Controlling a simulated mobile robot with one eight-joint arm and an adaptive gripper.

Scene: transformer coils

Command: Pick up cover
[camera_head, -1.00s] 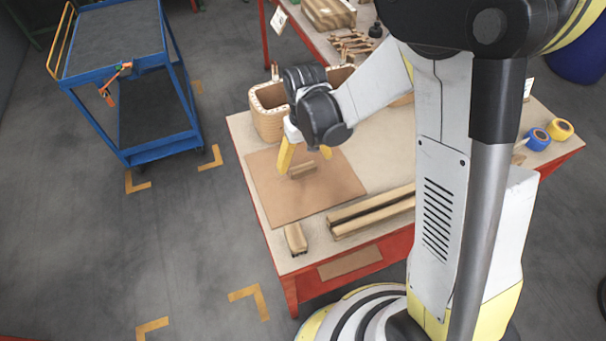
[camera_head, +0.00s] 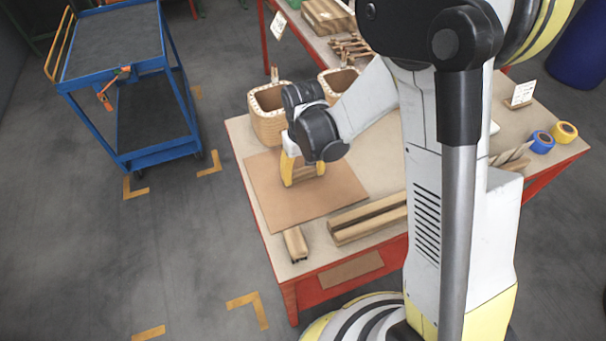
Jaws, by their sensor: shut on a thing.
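The cover (camera_head: 265,195) is a flat, brown, square board with a small wooden handle at its middle. It lies flat on the near left part of the table (camera_head: 238,135). My gripper (camera_head: 303,175) reaches down over it from the upper right. Its two yellow fingers are on either side of the handle and shut on it. The fingers and wrist partly hide the handle. I see no clear gap between the board and the table.
Two wooden coil frames (camera_head: 268,127) stand behind the cover. Long wooden bars (camera_head: 367,218) and a short block (camera_head: 295,244) lie in front. Tape rolls (camera_head: 542,142) lie at the right. A blue cart (camera_head: 160,150) stands left, with free floor between.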

